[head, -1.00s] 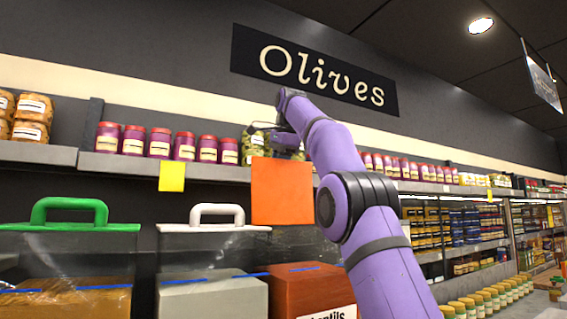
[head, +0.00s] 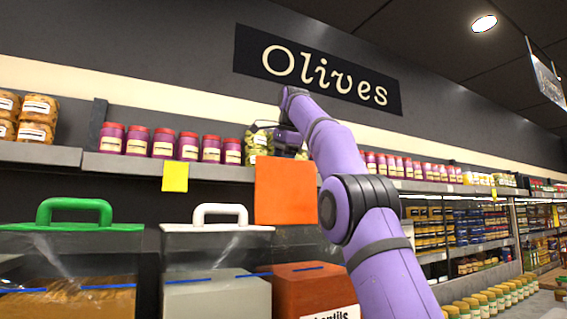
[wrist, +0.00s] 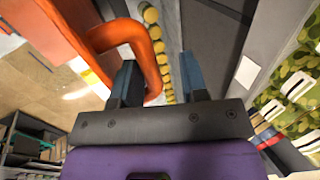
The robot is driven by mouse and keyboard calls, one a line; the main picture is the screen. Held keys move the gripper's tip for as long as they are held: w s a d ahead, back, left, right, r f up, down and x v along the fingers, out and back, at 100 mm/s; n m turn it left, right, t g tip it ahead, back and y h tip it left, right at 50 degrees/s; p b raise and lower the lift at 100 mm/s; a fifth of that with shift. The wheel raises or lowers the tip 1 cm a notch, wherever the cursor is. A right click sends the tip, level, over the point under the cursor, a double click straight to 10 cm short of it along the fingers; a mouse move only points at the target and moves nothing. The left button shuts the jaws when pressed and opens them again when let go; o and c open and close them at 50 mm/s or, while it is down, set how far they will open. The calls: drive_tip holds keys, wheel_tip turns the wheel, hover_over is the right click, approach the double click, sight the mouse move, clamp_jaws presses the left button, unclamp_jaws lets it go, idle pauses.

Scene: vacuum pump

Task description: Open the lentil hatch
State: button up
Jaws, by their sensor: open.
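The lentil bin (head: 300,289) is a red-brown box with a white label (head: 335,313) reading "Lentils", cut off at the bottom of the head view. In the wrist view a thick curved orange handle (wrist: 125,32) looms close at the left of my gripper (wrist: 158,78). My gripper is open, and one leg of the handle shows between the fingers; contact is not clear. In the head view my gripper (head: 288,142) is up at the olive shelf, above an orange panel (head: 285,190). I cannot tell whether that panel is the hatch or a card. No hatch handle shows there.
Clear bins with a green handle (head: 75,209) and a white handle (head: 219,211) stand to the left. Above them a grey shelf (head: 215,170) holds jars and a yellow tag (head: 175,177). In the wrist view, green olive packs (wrist: 293,92) are close on the right.

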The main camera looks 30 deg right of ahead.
drive_tip(key=shift+w+f, duration=0.3)
drive_tip(key=shift+v, duration=0.85)
drive_tip(key=s, duration=0.3)
drive_tip(key=shift+s+a+r, duration=0.15)
drive_tip(key=shift+s+r, duration=0.05)
drive_tip(key=shift+s, duration=0.05)
drive_tip(key=s, duration=0.9)
drive_tip(key=shift+a+f, duration=0.2)
drive_tip(key=shift+a, duration=0.05)
drive_tip(key=shift+w, duration=0.1)
drive_tip(key=shift+c, duration=0.3)
drive_tip(key=shift+r, duration=0.1)
drive_tip(key=c, duration=0.4)
drive_tip(key=s+r+t, duration=0.1)
drive_tip(key=s, duration=0.1)
drive_tip(key=s+r+t, duration=0.2)
drive_tip(key=s, duration=0.1)
drive_tip(key=s+r+t, duration=0.1)
drive_tip(key=s, duration=0.1)
drive_tip(key=shift+s+r+t, duration=0.2)
drive_tip(key=shift+r+t, duration=0.05)
drive_tip(key=shift+t, duration=0.05)
clamp_jaws()
drive_tip(key=x, duration=0.9)
drive_tip(key=shift+w+f, duration=0.25)
drive_tip(key=shift+w, duration=0.1)
